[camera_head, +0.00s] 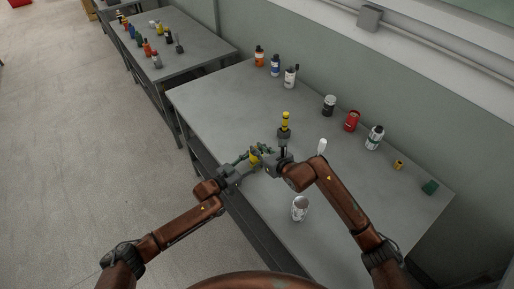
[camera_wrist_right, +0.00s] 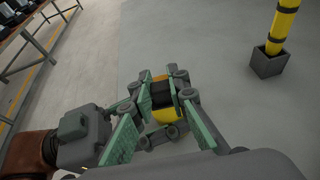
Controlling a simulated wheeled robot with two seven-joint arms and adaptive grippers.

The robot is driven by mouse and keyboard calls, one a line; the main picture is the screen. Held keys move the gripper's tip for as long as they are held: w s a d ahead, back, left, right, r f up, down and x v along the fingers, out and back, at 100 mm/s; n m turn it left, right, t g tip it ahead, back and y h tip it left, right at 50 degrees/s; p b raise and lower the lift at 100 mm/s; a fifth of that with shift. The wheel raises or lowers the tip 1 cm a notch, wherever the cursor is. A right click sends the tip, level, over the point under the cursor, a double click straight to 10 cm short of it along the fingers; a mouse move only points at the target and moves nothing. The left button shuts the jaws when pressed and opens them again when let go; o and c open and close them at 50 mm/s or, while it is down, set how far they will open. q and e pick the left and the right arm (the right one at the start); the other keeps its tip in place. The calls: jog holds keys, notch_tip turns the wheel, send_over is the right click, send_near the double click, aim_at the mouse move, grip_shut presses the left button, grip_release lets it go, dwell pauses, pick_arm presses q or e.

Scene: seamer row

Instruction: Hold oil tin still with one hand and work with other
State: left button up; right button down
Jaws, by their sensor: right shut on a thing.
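A small yellow tin with a dark top (camera_head: 254,158), which I take as the oil tin, is between my two grippers near the table's left front edge. In the right wrist view the tin (camera_wrist_right: 161,114) sits between green finger pads, partly covered by them. My right gripper (camera_head: 266,157) is shut on it. My left gripper (camera_head: 248,162) reaches in from the left, right beside the tin. Its fingers overlap the tin and the right gripper, so I cannot tell its opening or whether it touches.
A yellow-and-black post in a dark square base (camera_head: 285,124) stands just behind the grippers. An open silver can (camera_head: 300,208) stands in front. Bottles, a red can (camera_head: 352,121) and a green block (camera_head: 430,187) line the wall side. The table's (camera_head: 225,105) left part is clear.

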pick_arm(q)
jog(key=shift+a, duration=0.1)
pick_arm(e)
jog(key=c, duration=1.8)
grip_release()
jog(key=shift+s, duration=0.1)
jog(key=v, duration=1.1)
jog(key=shift+s+d+r, duration=0.2)
jog(key=shift+s+r, duration=0.05)
pick_arm(q)
jog(key=o, duration=1.3)
